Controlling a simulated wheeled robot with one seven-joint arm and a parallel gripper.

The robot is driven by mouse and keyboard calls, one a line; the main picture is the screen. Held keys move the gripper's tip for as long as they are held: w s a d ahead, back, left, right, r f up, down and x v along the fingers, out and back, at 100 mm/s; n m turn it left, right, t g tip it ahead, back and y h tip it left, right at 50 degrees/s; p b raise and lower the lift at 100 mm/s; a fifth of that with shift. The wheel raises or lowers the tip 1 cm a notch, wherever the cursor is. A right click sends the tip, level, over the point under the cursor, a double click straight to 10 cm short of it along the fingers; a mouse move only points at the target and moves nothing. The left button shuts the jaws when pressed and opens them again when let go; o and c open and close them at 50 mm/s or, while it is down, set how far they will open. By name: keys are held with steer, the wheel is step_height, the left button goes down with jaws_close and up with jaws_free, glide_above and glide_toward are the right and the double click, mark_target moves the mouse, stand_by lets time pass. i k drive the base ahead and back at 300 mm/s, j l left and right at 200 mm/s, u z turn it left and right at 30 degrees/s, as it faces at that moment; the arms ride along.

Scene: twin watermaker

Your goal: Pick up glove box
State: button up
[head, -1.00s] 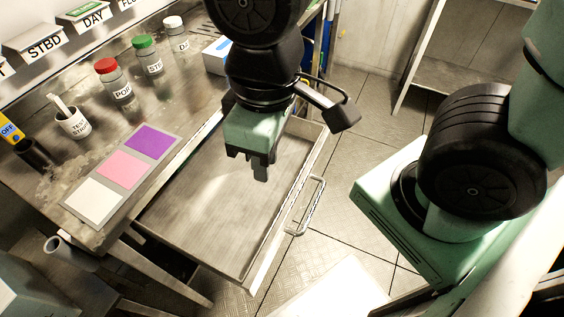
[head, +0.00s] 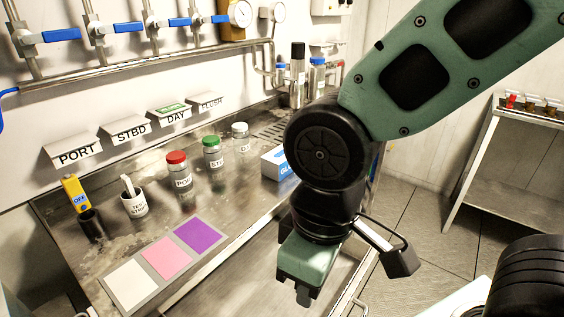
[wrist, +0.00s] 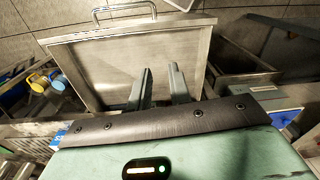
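The glove box (head: 274,164) is a small white and blue box with "GL" lettering. It stands on the bench at the right of the bottle row, and my arm hides its right part in the head view. My gripper (head: 304,296) points down over the open drawer, in front of the glove box and apart from it. In the wrist view the two fingers of my gripper (wrist: 160,72) are apart with nothing between them, above the drawer (wrist: 110,75). A blue patch at the left edge there may be the glove box, but I cannot tell.
Bottles with red (head: 178,170), green (head: 213,152) and white (head: 240,136) caps stand left of the glove box. A test strip cup (head: 134,203) and a colour card (head: 166,258) lie further left. The pulled-out drawer (head: 255,285) juts from the bench. A shelf (head: 515,150) stands at right.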

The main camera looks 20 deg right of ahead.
mark_target(274, 164)
steer(key=i+l+u, duration=0.2)
steer(key=l, duration=0.2)
steer(key=i+l+u, duration=0.2)
steer(key=l, duration=0.2)
steer(key=i+l+u, duration=0.2)
steer(key=l, duration=0.25)
steer(key=l+u, duration=0.2)
steer(key=l, duration=0.25)
steer(key=i+l+u, duration=0.2)
steer(key=l, duration=0.3)
steer(key=k, duration=0.1)
